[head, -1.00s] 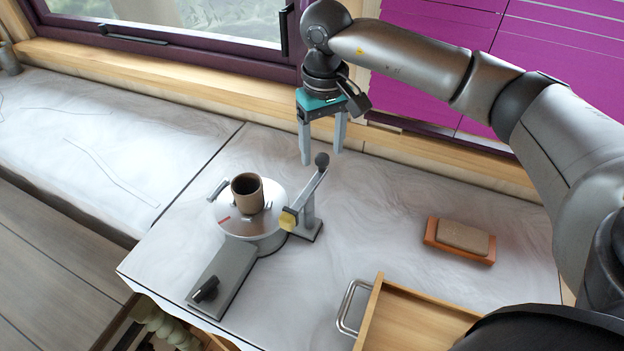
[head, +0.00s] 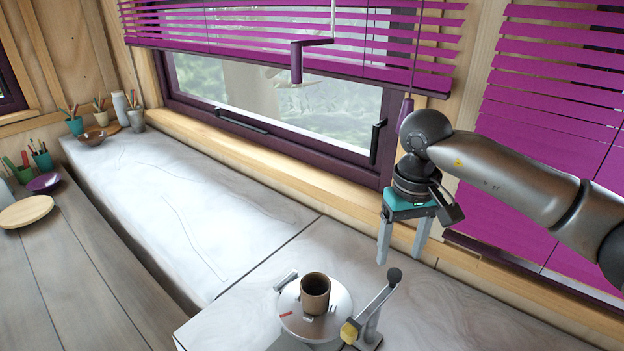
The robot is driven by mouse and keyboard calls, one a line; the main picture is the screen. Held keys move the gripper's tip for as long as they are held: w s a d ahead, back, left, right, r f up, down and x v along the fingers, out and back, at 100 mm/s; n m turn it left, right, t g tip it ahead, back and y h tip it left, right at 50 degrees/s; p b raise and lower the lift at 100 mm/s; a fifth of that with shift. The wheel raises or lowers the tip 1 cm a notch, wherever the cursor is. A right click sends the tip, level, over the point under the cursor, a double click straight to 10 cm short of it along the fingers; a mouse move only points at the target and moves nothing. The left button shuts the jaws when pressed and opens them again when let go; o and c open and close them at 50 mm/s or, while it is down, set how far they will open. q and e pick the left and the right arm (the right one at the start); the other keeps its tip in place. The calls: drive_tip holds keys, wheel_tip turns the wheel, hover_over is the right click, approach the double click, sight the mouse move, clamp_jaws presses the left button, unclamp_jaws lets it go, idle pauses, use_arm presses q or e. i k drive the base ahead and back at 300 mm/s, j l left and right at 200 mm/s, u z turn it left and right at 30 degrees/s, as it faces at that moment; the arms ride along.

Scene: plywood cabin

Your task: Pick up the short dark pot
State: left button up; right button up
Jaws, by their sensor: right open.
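A short dark brown pot (head: 316,292) stands upright on a round silver wheel plate (head: 326,325) at the bottom middle of the head view. My right gripper (head: 401,253) hangs above and to the right of the pot, fingers pointing down. Its grey fingers are apart with nothing between them. The gripper is clear of the pot. My left gripper is not in view.
A lever with a dark knob (head: 394,276) rises just right of the wheel, below my right gripper. A window (head: 280,95) with purple blinds is behind. Cups with tools (head: 76,124) and a bowl (head: 91,137) stand far left. The long pale worktop (head: 160,200) is mostly clear.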

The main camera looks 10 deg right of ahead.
sight(315, 287)
drive_tip(key=k+j, duration=1.05)
drive_tip(key=k, duration=0.25)
